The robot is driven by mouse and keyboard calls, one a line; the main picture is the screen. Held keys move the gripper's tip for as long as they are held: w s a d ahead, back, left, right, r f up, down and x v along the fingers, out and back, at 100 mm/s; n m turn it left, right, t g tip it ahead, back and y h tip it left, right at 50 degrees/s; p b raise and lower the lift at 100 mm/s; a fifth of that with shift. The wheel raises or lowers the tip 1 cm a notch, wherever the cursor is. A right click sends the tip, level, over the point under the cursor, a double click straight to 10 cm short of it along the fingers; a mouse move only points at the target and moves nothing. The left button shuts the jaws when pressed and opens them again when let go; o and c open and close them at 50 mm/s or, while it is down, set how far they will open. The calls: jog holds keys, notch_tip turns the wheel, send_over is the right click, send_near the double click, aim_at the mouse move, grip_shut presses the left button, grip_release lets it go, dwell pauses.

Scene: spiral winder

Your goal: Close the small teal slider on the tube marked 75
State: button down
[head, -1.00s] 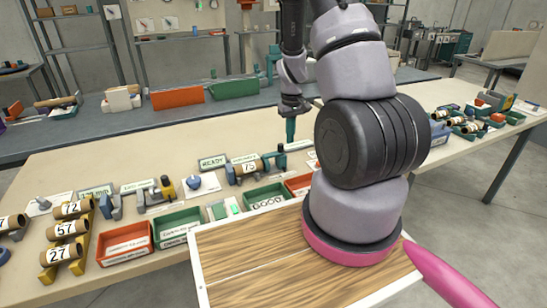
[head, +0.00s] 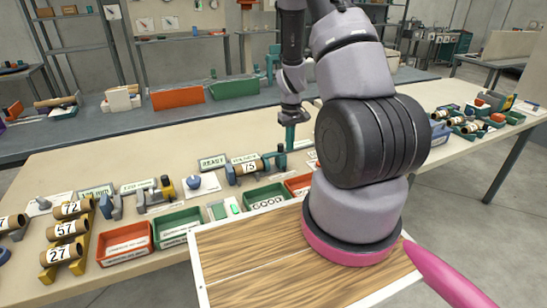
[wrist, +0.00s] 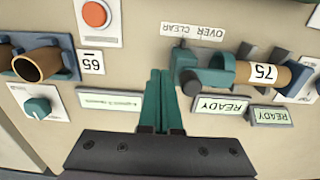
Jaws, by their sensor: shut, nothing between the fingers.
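The brown tube marked 75 (wrist: 279,76) lies at the right of the wrist view, its label upside down. It sits in a teal holder (wrist: 218,73). A small teal block with a dark end (wrist: 188,78) stands at the holder's left end; I cannot tell for sure that it is the slider. In the head view my gripper (head: 290,138) is above the holder's right end.
Ready signs (wrist: 220,105) lie beside the tube. Green bins (head: 266,195), red bins and a rack of tubes (head: 67,229) stand on the table.

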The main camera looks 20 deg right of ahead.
aim_at(282, 144)
jog(key=shift+a, duration=2.1)
jog(key=shift+d, duration=0.2)
dwell(1.1)
jog(key=shift+d, duration=0.35)
jog(key=shift+d, duration=0.1)
jog(key=shift+r, duration=3.5)
